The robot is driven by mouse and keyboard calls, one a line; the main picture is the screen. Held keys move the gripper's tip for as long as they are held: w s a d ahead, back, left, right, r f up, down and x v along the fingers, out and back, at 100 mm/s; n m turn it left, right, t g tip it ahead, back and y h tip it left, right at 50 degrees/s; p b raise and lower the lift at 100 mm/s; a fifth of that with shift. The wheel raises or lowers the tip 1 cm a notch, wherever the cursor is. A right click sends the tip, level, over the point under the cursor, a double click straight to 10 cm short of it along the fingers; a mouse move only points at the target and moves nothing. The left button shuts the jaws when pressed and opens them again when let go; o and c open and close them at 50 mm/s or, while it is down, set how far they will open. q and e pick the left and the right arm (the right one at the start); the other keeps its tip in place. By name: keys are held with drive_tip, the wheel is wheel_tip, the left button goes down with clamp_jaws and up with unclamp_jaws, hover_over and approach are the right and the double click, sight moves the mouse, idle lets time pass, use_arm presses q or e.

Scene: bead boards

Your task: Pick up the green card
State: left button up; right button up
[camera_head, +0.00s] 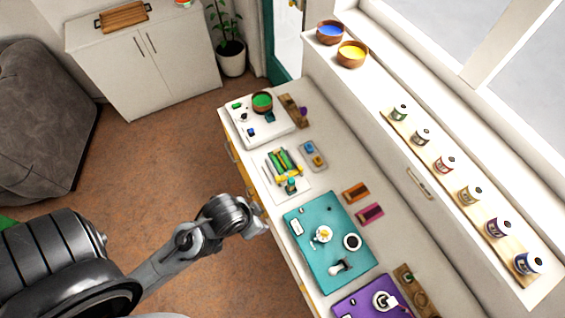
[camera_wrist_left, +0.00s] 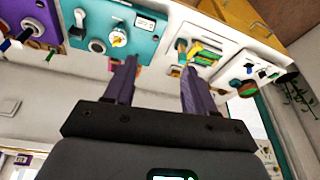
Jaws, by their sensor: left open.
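My left gripper (camera_wrist_left: 160,66) is open and empty in the left wrist view, its two dark fingers spread apart in front of the counter and boards. In the head view my left arm comes in from the left and ends beside the counter's near edge; its fingertips cannot be made out there. No green card is clearly identifiable. A small flat green piece (camera_head: 237,105) lies on the white board (camera_head: 270,136) at the counter's far end, near a bowl with green contents (camera_head: 262,99). Whether it is a card is too small to tell. My right gripper is not in view.
A teal board (camera_head: 305,250) with cups and a purple board (camera_head: 347,310) lie on the counter. A rack with green and yellow strips (camera_head: 284,162) stands beyond. An orange piece (camera_head: 356,192) and a magenta piece (camera_head: 370,213) lie near the wall. Several cans line the ledge.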

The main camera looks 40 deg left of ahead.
use_arm(q)
drive_tip(key=shift+o, duration=0.3)
drive_tip(key=shift+o, duration=1.3)
